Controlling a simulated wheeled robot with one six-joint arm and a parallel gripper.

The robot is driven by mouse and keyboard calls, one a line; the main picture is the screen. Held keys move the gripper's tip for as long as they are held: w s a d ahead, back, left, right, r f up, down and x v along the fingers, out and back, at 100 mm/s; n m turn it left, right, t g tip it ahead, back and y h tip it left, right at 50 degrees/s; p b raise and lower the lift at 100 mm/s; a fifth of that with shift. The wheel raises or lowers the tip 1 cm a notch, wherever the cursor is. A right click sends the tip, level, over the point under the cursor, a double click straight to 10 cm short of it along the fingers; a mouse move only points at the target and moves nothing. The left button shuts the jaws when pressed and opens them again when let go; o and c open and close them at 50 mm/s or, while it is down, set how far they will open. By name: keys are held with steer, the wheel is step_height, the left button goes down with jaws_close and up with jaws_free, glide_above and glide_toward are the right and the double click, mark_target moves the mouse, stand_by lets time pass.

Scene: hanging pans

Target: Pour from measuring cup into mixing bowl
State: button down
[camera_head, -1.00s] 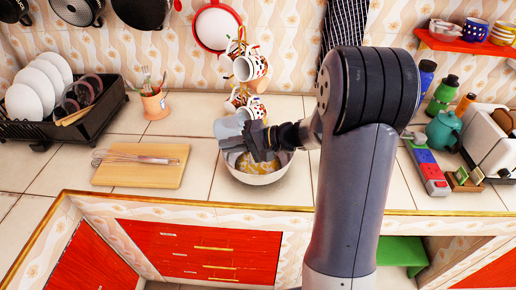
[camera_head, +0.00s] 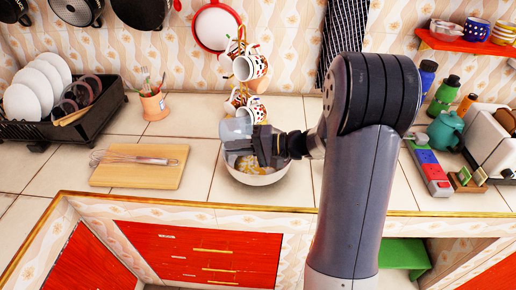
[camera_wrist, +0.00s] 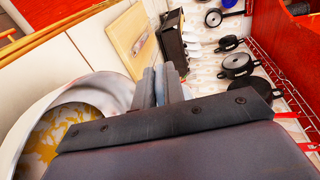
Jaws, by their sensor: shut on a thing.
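The pale, translucent measuring cup (camera_head: 235,127) is held at the left end of my gripper (camera_head: 252,143), over the back left of the mixing bowl. My gripper is shut on it; the fingers also show in the wrist view (camera_wrist: 160,86). The white mixing bowl (camera_head: 258,179) stands on the counter below, with yellow and whitish contents inside. In the wrist view, a pale round wall and yellow-orange bits show at the left; I cannot tell cup from bowl there. My gripper hides part of the bowl's inside. I cannot tell whether the cup holds anything.
Patterned mugs (camera_head: 249,68) hang on a stand just behind the bowl. A wooden board (camera_head: 138,176) with a whisk (camera_head: 140,158) lies to the left. A black dish rack (camera_head: 103,106) stands at the far left. A teal teapot (camera_head: 446,130) and toaster are at the right.

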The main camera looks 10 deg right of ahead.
steer(key=shift+d+f, duration=0.1)
steer(key=shift+d, duration=0.05)
steer(key=shift+s+d+r+t+y+b, duration=0.15)
steer(key=shift+r+y+b, duration=0.25)
steer(key=shift+b, duration=0.25)
steer(key=shift+d+r+t+y+b, duration=0.15)
steer(key=shift+r+y+b, duration=0.2)
steer(key=shift+b, duration=0.3)
